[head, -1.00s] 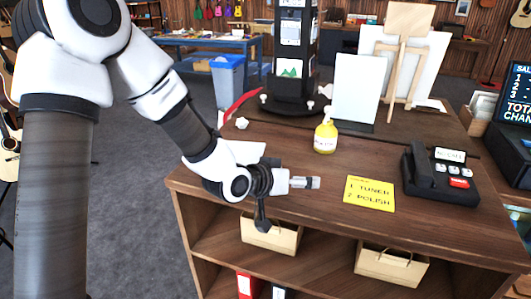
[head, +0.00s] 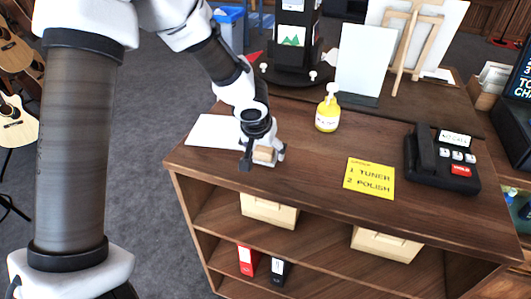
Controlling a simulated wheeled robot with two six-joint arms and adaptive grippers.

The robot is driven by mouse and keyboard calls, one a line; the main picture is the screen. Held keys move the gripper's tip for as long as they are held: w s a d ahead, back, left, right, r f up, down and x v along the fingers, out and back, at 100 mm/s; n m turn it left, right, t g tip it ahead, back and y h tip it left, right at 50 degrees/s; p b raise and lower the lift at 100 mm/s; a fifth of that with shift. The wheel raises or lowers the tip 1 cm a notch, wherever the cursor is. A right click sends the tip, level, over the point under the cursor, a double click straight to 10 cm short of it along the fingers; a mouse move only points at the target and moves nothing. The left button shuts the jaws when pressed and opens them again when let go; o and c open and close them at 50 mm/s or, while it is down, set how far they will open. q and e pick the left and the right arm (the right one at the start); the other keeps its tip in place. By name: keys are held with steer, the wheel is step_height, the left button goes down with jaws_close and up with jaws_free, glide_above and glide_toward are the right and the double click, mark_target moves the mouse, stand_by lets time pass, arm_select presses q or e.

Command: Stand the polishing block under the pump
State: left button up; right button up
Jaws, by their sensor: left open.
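The yellow pump bottle (head: 327,114) stands upright on the wooden counter, its white pump head at the top. A small tan block (head: 264,154), which looks like the polishing block, is at the counter's near left part, beside a white sheet (head: 213,131). My left gripper (head: 263,157) points down with its fingers open, one on each side of the block. I cannot tell whether the fingers touch it. The gripper hides part of the block. The bottle is to the right of and behind the gripper, apart from it. My right gripper is out of view.
A yellow note (head: 369,178) lies on the counter, with a black card terminal (head: 442,160) to its right. A white board (head: 358,60) and a dark display stand (head: 292,45) are behind the bottle. Bare counter lies between the block and the note.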

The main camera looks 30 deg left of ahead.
mark_target(265, 151)
arm_select(q)
steer(key=shift+d+r, duration=0.1)
steer(key=shift+s, duration=0.15)
steer(key=c, duration=1.3)
steer(key=shift+r, duration=0.75)
steer(key=shift+c, duration=0.2)
step_height(265, 151, up, 2)
steer(key=shift+r+p, duration=0.2)
steer(key=shift+p, duration=0.2)
steer(key=shift+s+d+f+b, duration=0.35)
steer(key=shift+s+d+b, duration=0.15)
steer(key=shift+s+b, duration=0.3)
steer(key=s+d, duration=0.1)
steer(key=s, duration=0.1)
steer(key=s+d+b, duration=0.1)
steer(key=s+d+r, duration=0.1)
steer(key=s, duration=0.1)
steer(key=shift+s+d+b, duration=0.2)
steer(key=shift+s+b, duration=0.1)
steer(key=shift+b, duration=0.1)
steer(key=s+d+p, duration=0.3)
steer(key=s+d, duration=0.1)
steer(key=s, duration=0.2)
steer(key=shift+r, duration=0.45)
